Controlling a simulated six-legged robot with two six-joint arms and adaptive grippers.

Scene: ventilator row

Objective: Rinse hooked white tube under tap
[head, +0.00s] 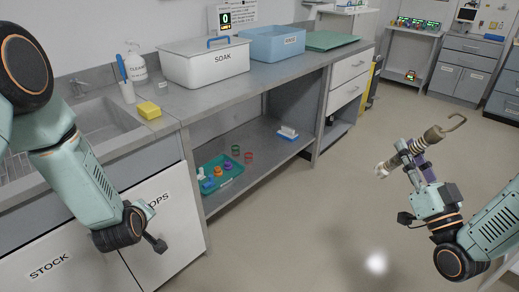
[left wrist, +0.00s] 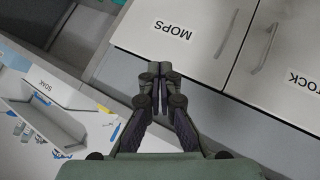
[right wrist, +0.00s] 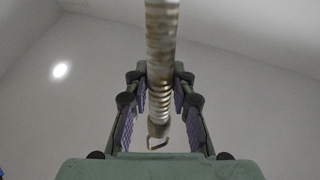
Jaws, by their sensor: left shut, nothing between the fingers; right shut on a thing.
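The hooked tube (head: 434,134) is ribbed and off-white with brownish stains, and a thin hook sticks out of its upper right end. My right gripper (head: 413,158) is shut around its middle and holds it tilted above the floor, right of the counter. In the right wrist view the tube (right wrist: 161,40) runs between the fingers.
The white SOAK bin (head: 205,75) and a blue bin (head: 275,53) stand further along the counter. A green tray (head: 222,184) lies on the lower shelf. The floor between is clear.

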